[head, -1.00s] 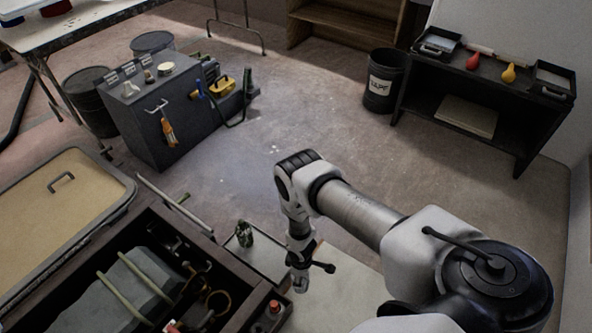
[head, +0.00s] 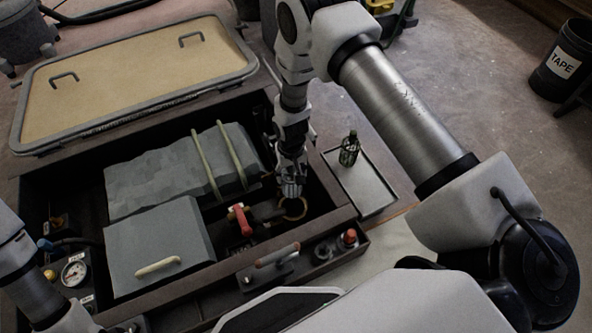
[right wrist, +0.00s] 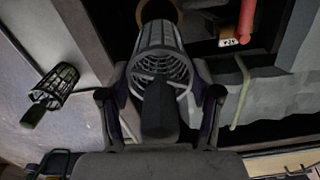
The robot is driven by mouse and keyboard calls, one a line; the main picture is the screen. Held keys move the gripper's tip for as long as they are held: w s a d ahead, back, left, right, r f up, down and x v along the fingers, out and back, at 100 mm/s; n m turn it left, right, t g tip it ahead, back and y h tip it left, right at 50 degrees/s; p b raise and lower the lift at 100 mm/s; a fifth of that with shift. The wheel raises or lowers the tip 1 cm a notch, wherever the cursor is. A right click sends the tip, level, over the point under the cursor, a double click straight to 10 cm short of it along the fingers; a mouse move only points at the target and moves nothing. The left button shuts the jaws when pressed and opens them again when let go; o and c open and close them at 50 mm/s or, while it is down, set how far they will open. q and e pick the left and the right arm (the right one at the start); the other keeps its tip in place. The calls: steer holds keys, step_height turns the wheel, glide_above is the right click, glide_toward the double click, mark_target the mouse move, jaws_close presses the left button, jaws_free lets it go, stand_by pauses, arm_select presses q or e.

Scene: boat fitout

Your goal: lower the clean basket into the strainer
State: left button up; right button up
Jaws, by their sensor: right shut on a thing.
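My right gripper (head: 291,168) points down into the open bilge well and is shut on the dark handle (right wrist: 158,110) of a grey mesh basket. This clean basket (right wrist: 160,48) hangs below the fingers; in the head view (head: 292,186) it is small and partly covered. The strainer's brass-coloured ring (head: 294,209) is at the basket's lower end, and part of it shows in the right wrist view (right wrist: 160,5). I cannot tell whether the basket's end is above the ring or just inside it. My left arm shows at lower left, but its gripper does not.
A second, dark basket (head: 349,150) stands on a pale tray (head: 368,185) right of the well. A red valve handle (head: 241,220) is left of the ring. The well's dark rim (head: 335,213) is close on the right.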

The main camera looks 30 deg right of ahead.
mark_target(292, 186)
step_height(292, 186, down, 9)
steer(key=b, duration=0.7)
steer(key=shift+r+b, duration=0.1)
steer(key=shift+b, duration=0.3)
steer(key=shift+f, duration=0.5)
steer(key=shift+f, duration=0.1)
step_height(292, 186, down, 10)
steer(key=b, duration=0.6)
steer(key=o, duration=1.2)
steer(key=shift+o, duration=0.2)
steer(key=shift+r, duration=0.2)
step_height(292, 186, up, 12)
